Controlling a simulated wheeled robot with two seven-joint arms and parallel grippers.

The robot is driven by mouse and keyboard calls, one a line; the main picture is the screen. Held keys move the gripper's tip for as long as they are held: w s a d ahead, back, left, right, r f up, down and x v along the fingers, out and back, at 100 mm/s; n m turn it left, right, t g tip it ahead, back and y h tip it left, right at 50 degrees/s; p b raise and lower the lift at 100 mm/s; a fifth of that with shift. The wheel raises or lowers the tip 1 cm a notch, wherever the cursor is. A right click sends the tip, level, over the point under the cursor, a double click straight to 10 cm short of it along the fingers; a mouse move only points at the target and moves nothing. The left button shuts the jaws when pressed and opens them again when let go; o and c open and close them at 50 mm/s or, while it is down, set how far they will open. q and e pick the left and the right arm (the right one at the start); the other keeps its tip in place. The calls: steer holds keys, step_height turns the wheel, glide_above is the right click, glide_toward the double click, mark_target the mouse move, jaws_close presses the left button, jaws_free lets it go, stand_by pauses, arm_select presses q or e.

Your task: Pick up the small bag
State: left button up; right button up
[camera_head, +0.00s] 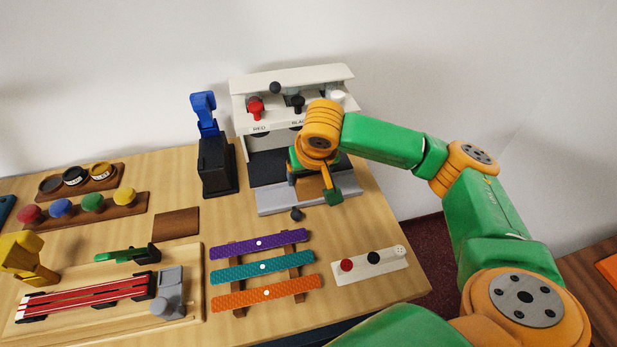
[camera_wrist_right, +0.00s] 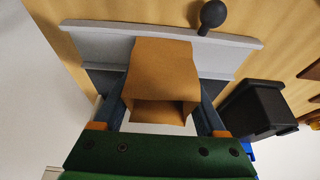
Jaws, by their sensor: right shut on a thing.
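The small bag (camera_wrist_right: 160,68) is a brown, open-mouthed paper bag. In the wrist view it sits between the two dark fingers of my right gripper (camera_wrist_right: 160,103), which is shut on it. Its opening faces the wrist camera. In the head view the bag (camera_head: 309,188) is partly hidden by my right gripper (camera_head: 314,186), in front of the white dispenser and over its grey front ledge. I cannot tell whether the bag touches the ledge. My left gripper is not in view.
The white dispenser (camera_head: 243,102) has red and black knobs. A dark ball-ended lever (camera_head: 297,214) sticks out from the ledge. A black and blue device (camera_head: 214,165) stands left. Coloured strips (camera_head: 262,266) and a button block (camera_head: 372,264) lie in front.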

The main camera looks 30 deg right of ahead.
steer(key=shift+r, duration=0.5)
steer(key=s+a+r+p, duration=0.1)
steer(key=s+a+r, duration=0.2)
steer(key=s+r, duration=0.8)
steer(key=shift+s+a+r, duration=0.2)
steer(key=shift+s+a, duration=0.1)
steer(key=shift+s, duration=0.95)
steer(key=shift+p, duration=0.3)
